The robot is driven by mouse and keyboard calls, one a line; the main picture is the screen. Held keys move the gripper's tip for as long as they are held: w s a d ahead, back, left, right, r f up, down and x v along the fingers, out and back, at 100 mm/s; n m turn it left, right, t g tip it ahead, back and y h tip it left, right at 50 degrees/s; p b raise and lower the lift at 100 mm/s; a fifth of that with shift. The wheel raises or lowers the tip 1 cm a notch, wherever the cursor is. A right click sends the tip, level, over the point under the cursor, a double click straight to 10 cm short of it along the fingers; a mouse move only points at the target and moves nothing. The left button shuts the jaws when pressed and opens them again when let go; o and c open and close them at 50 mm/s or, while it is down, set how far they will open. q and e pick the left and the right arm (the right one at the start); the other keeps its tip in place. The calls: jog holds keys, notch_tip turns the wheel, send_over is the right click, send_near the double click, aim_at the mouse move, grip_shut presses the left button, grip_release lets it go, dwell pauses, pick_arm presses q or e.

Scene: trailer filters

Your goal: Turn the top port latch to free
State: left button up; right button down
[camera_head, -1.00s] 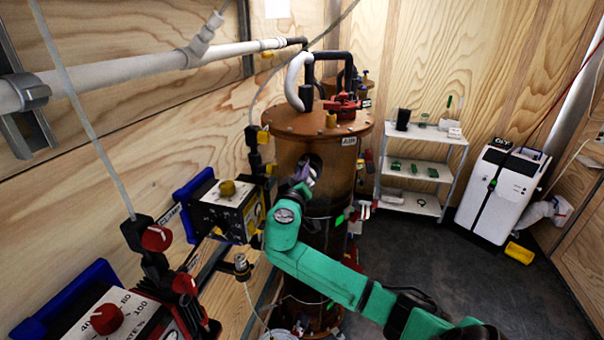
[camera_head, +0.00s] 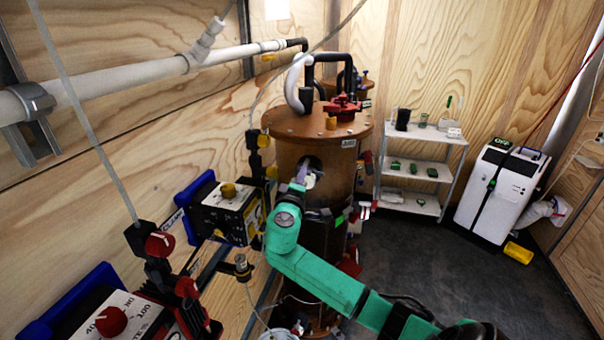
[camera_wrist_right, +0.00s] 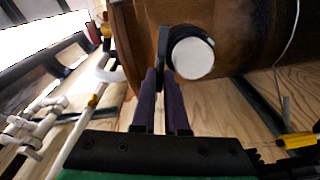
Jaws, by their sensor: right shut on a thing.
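A brown cylindrical tank (camera_head: 344,165) stands in the middle of the head view, with a dark round port opening high on its near side. In the wrist view, the port's white round face (camera_wrist_right: 193,58) with a black rim sticks out from the tank's brown wall. A dark flat latch lever (camera_wrist_right: 163,48) stands beside that rim. My right gripper (camera_wrist_right: 164,78) is shut on the latch lever, its two purple fingers on either side of it. In the head view, my right gripper (camera_head: 303,176) is at the port and partly covers it. My left gripper is not in view.
A control box with a yellow knob (camera_head: 228,190) stands left of the tank, close to my right wrist. Red-knobbed valves (camera_head: 158,243) are at the lower left.

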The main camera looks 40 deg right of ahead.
jog(key=shift+n+p, duration=2.1)
jog(key=shift+n, duration=1.9)
jog(key=shift+f, duration=0.1)
jog(key=c, duration=0.9)
grip_release()
jog(key=shift+c, duration=0.2)
